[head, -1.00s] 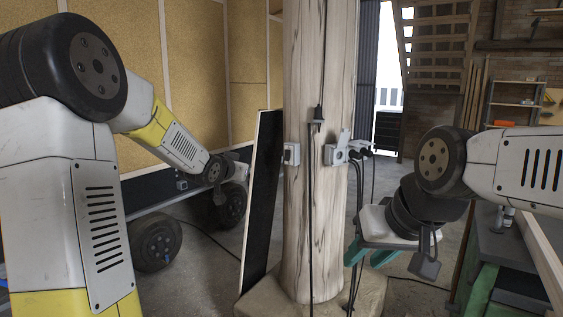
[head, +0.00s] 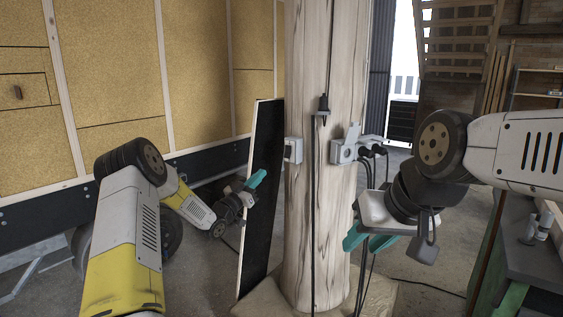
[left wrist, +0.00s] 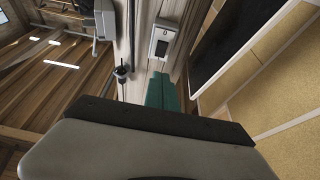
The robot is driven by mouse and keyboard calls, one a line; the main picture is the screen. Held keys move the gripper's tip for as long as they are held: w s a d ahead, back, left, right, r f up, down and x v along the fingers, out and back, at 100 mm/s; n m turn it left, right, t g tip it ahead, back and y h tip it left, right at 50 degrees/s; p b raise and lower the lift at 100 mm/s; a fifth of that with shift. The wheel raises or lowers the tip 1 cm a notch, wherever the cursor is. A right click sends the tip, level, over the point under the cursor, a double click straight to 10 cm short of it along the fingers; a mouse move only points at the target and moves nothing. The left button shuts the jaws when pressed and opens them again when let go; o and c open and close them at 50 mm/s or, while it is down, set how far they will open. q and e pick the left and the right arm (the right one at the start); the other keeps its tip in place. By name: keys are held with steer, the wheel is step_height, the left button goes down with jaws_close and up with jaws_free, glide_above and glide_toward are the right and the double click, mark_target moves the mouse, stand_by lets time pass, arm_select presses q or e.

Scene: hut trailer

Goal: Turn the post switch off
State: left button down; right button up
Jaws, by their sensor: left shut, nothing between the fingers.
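The post switch (head: 293,150) is a small grey box on the left side of the wooden post (head: 318,215). In the left wrist view the switch (left wrist: 163,38) shows its pale front, just beyond the teal fingertips. My left gripper (head: 257,179) is shut and empty, left of and a little below the switch, in front of the black board. The left wrist view shows its fingers (left wrist: 163,92) together, apparently short of the switch. My right gripper (head: 368,240) hangs open and empty right of the post, its teal fingers apart.
A grey socket (head: 343,151) with black plugs (head: 372,150) and hanging cables is on the post's right side. A black board (head: 262,205) leans left of the post. A workbench (head: 535,240) stands at the right. A panelled wall (head: 110,80) runs along the left.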

arm_select(q)
glide_toward(287, 155)
step_height(287, 155, up, 4)
steer(key=w, duration=0.1)
steer(key=shift+w+d+f, duration=0.5)
steer(key=shift+w+d, duration=0.25)
steer(key=shift+w, duration=0.1)
steer(key=shift+w+d+f, duration=0.45)
steer(key=shift+w+d, duration=0.3)
steer(key=shift+w, duration=0.15)
